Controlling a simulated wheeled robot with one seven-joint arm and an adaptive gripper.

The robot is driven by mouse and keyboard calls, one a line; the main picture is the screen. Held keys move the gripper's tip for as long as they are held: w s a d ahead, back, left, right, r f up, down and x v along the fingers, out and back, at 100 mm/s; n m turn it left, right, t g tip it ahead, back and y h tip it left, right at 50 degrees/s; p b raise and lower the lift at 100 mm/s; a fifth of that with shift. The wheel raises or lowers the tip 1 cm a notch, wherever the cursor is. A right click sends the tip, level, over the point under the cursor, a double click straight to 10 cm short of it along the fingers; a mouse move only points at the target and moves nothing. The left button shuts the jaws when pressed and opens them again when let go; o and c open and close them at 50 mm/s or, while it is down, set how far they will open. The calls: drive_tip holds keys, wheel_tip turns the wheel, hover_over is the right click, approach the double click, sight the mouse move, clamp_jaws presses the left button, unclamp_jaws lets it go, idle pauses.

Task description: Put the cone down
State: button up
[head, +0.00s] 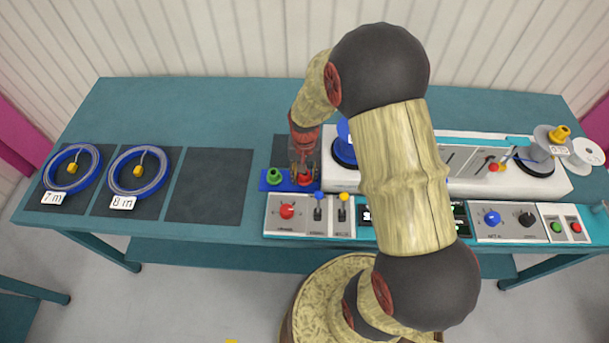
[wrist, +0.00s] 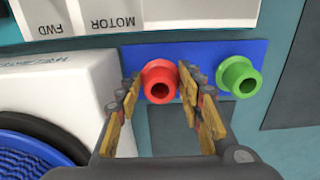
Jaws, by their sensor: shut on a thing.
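The red cone (head: 305,181) is at the blue holder plate (head: 273,185), left of the white machine. In the wrist view the red cone (wrist: 160,82) lies between the fingers of my gripper (wrist: 165,100), its open end facing the camera. My gripper (head: 302,168) points down and is shut on the red cone. I cannot tell whether the cone's base touches the plate. A green cone (head: 273,177) stands on the same plate, just left of the red one; it also shows in the wrist view (wrist: 239,77).
The white machine (head: 480,180) with a blue reel (head: 343,150) is close to the right of my gripper. A control panel (head: 285,214) lies in front. Two blue cable coils sit on dark mats at left; the third mat (head: 210,186) is bare. A yellow cone (head: 559,133) is far right.

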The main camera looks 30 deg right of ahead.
drive_tip(key=shift+f, duration=0.15)
drive_tip(key=o, duration=0.9)
drive_tip(key=shift+c, duration=0.2)
drive_tip(key=s+a+r+n+t+p, duration=0.1)
drive_tip(key=s+a+r, duration=0.15)
drive_tip(key=r, duration=1.05)
drive_tip(key=s+a+r+n+t+p, duration=0.1)
drive_tip(key=s+a+r+n+p, duration=0.15)
drive_tip(key=r, duration=1.05)
drive_tip(key=s+a+r+n+t, duration=0.3)
drive_tip(key=s+a+r, duration=0.2)
drive_tip(key=s+r, duration=0.5)
drive_tip(key=shift+s+a+t+b, duration=0.3)
drive_tip(key=shift+s+a, duration=0.05)
drive_tip(key=shift+s, duration=0.55)
